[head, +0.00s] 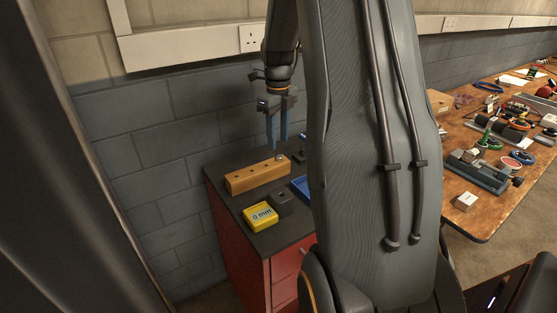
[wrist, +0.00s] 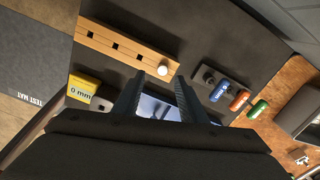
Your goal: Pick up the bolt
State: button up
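The bolt (wrist: 162,70), with a pale round head, stands in the right end of a wooden block (wrist: 128,47) with a row of square holes. In the head view the bolt (head: 281,158) shows small and grey at the block's (head: 258,177) far right end. My gripper (wrist: 157,95) is open and empty, its two fingers apart. In the wrist view the bolt head lies beyond the fingertips, roughly in line with the gap. In the head view my gripper (head: 278,144) hangs pointing down above the bolt end of the block, apart from it. The bolt's shank is hidden.
A yellow "0 mm" box (head: 260,216) and a small dark block (head: 283,200) stand before the wooden block. A blue tray (head: 300,187) is partly hidden by my arm. Blue, orange (wrist: 239,101) and green handles lie to the right. A cluttered wooden bench (head: 480,215) stands right.

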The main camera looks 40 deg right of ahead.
aim_at(280, 156)
jog(key=shift+d+f+p, duration=0.15)
jog(key=shift+f+p, duration=0.3)
jog(key=shift+f, duration=1.05)
jog(key=shift+d+f+p, duration=0.15)
jog(key=shift+f+p, duration=0.3)
jog(key=shift+f, duration=1.05)
grip_shut()
